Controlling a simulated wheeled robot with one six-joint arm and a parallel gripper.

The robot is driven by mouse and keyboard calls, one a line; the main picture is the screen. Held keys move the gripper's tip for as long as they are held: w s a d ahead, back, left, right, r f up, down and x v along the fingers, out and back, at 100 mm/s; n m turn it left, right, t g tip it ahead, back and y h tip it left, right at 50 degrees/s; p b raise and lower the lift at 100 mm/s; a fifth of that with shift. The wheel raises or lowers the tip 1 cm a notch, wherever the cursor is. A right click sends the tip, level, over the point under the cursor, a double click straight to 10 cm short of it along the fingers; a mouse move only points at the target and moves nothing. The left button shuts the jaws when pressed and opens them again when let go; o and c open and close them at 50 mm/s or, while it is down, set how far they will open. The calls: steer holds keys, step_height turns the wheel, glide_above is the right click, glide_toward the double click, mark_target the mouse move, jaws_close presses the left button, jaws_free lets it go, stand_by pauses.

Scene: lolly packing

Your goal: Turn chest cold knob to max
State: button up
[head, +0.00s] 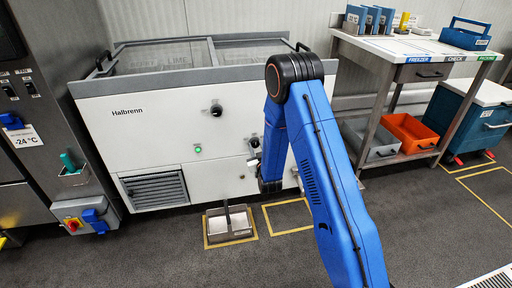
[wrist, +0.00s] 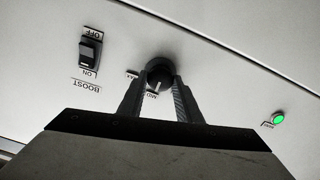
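The cold knob (wrist: 159,71) is a dark round knob on the chest's white front, with small labels beside it and a pale mark on it. The wrist view shows it upside down. My gripper (wrist: 160,84) has one finger on each side of the knob, and the fingertips appear to meet its sides. In the head view the white chest (head: 150,125), marked Halbrenn, stands at the left of centre. There my gripper (head: 254,160) is at the chest's front, partly hidden by my blue arm.
A BOOST switch (wrist: 90,50) and a lit green lamp (wrist: 278,119) flank the knob. In the head view another dark round fitting (head: 216,109) is higher on the chest. A worktable (head: 400,48) stands at the right.

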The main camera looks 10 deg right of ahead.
steer(key=c, duration=0.4)
steer(key=shift+c, duration=0.2)
steer(key=m, duration=0.6)
steer(key=shift+d, duration=0.15)
steer(key=m, duration=0.5)
steer(key=shift+d+f+m, duration=0.1)
steer(key=shift+m, duration=0.3)
steer(key=o, duration=1.1)
steer(key=shift+c, duration=0.2)
